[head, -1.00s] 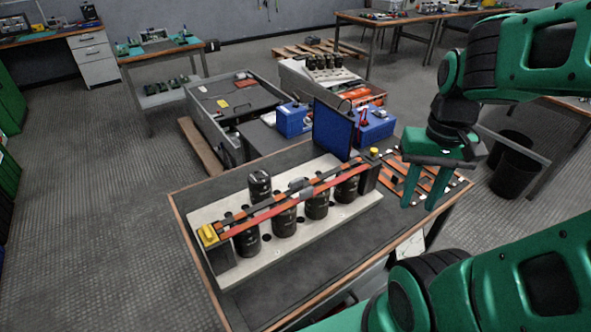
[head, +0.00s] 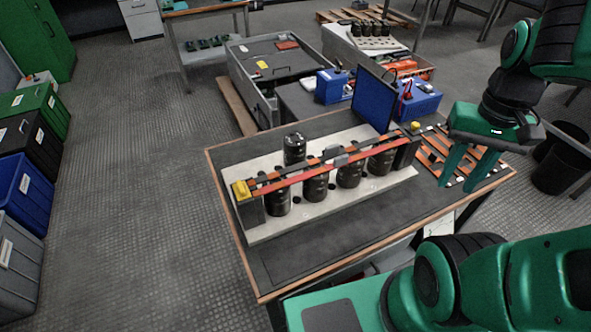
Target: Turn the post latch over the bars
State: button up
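The capacitor bank has a pale baseplate (head: 262,232) on the workbench, with several black capacitors (head: 316,187) upright on it. A red bar (head: 300,180) and a dark-and-orange bar (head: 310,163) run across their tops between two dark end posts. A yellow latch piece (head: 241,189) tops the left post (head: 250,210). A smaller yellow piece (head: 415,126) tops the right post (head: 405,152). I cannot tell from here how either piece lies over the bar ends. My gripper (head: 460,184) points down, open and empty, right of the right post and apart from it.
A panel with orange strips (head: 437,152) lies at the bench's right end, behind my gripper. A blue screen (head: 362,98) and blue boxes (head: 420,100) stand behind the bank. The bench front (head: 300,255) is bare. Bins (head: 20,190) line the far left, with open floor between.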

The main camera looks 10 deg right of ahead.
aim_at(242, 193)
jog(key=z, duration=0.3)
jog(key=k, duration=1.15)
jog(key=u, duration=0.7)
jog(key=i, duration=1)
jog(key=z, duration=0.05)
